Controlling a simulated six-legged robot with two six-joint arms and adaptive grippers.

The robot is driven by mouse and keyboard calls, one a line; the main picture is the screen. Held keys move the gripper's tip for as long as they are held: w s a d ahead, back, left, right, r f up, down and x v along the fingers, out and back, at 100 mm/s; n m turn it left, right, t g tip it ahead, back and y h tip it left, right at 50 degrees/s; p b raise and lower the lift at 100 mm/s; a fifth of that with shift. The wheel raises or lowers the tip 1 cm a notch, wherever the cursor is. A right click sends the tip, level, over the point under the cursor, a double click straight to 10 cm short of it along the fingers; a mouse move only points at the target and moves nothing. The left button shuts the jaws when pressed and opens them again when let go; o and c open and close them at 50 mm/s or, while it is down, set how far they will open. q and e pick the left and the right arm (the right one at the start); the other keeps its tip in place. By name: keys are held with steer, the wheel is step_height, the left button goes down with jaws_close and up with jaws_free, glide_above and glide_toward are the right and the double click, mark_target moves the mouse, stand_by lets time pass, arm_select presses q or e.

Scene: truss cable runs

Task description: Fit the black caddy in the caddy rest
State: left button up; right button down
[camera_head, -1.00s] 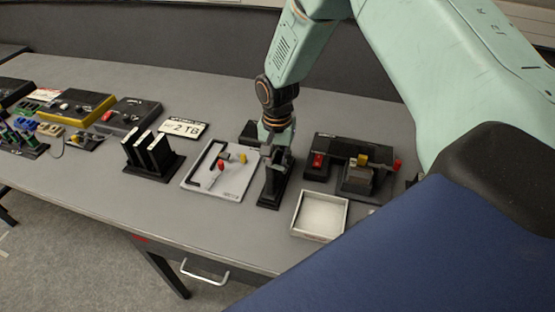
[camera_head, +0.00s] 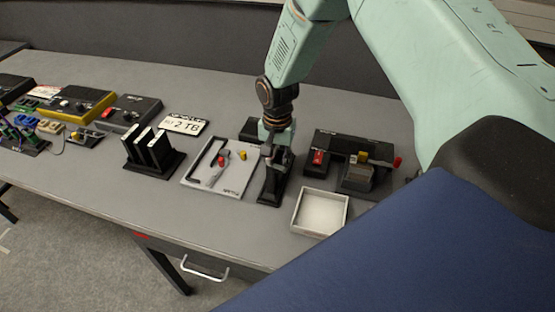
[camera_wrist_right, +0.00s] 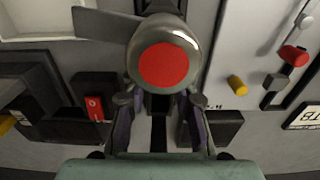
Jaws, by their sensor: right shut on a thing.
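My right gripper (camera_head: 276,152) points down at the middle of the table, its fingers closed around a dark upright piece that I take to be the black caddy (camera_wrist_right: 158,130). In the right wrist view my fingers (camera_wrist_right: 159,104) lie on both sides of it. A grey rounded part with a red disc (camera_wrist_right: 163,64) fills the space just beyond the fingertips. In the head view a black stand (camera_head: 268,199), apparently the caddy rest, is directly below and in front of my gripper. The contact between caddy and rest is hidden. My left gripper is out of view.
A white open tray (camera_head: 319,212) stands right of the stand. A light board (camera_head: 232,182) with red and yellow pieces lies close on the left. A black unit (camera_head: 318,158) with a red switch is on the right. A rack of black slabs (camera_head: 150,153) stands farther left.

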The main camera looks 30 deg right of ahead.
steer(key=c, duration=1)
jaws_free()
steer(key=o, duration=0.3)
steer(key=shift+o, duration=0.2)
steer(key=shift+r, duration=0.1)
step_height(320, 180, up, 7)
steer(key=p, duration=0.7)
steer(key=shift+r, duration=0.15)
